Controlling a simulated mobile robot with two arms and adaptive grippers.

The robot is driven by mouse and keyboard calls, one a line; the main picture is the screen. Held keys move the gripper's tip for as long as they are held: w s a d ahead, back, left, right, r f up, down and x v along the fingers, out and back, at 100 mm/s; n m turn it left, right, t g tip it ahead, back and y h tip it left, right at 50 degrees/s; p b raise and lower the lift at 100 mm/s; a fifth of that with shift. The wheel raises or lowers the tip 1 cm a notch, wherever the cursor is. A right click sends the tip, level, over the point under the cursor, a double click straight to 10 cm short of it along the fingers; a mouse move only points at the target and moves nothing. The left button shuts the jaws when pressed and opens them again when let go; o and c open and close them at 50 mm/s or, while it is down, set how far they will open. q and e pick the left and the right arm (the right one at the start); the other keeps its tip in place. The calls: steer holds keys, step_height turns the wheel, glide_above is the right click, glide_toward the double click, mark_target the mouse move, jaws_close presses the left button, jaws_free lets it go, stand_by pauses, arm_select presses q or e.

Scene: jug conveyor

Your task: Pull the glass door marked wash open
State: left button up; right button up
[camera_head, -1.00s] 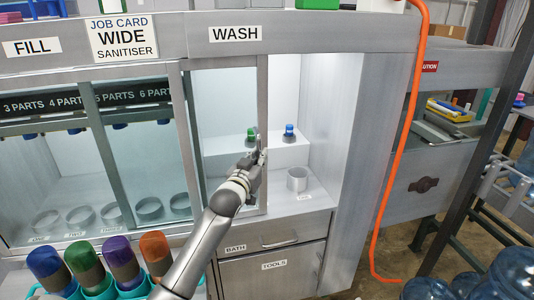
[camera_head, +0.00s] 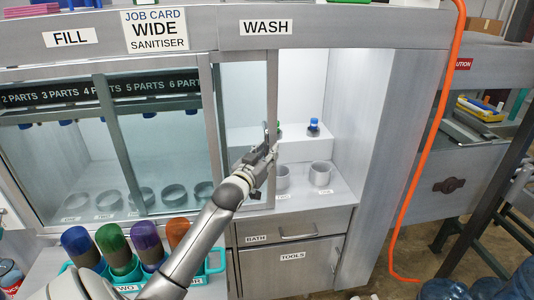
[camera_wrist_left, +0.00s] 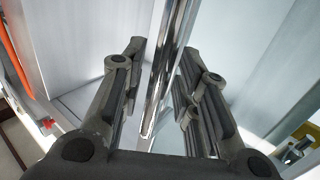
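The glass door (camera_head: 271,90) under the WASH sign (camera_head: 266,27) is a sliding pane in a grey metal frame. It stands partly open, with a wide gap to its right. My left gripper (camera_head: 265,156) is at the door's right-hand upright. In the left wrist view a shiny upright bar (camera_wrist_left: 172,60) runs between the two spread fingers of my left gripper (camera_wrist_left: 160,60). The fingers stand apart around it, and the right-hand one looks close to the bar; contact is unclear. My right gripper is not in view.
Inside the wash bay are a blue-topped bottle (camera_head: 313,128) and two pale cups, one in clear view (camera_head: 320,173). Colored bottles in a teal holder (camera_head: 215,262) stand at lower left. An orange hose (camera_head: 428,150) hangs right of the bay. Water jugs (camera_head: 440,289) stand at lower right.

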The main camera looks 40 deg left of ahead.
arm_select(q)
steer(key=shift+s+d, duration=0.15)
steer(key=shift+s, duration=0.05)
steer(key=v, duration=1.1)
steer(key=shift+s, duration=0.3)
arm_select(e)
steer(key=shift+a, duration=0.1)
arm_select(q)
steer(key=shift+r, duration=0.1)
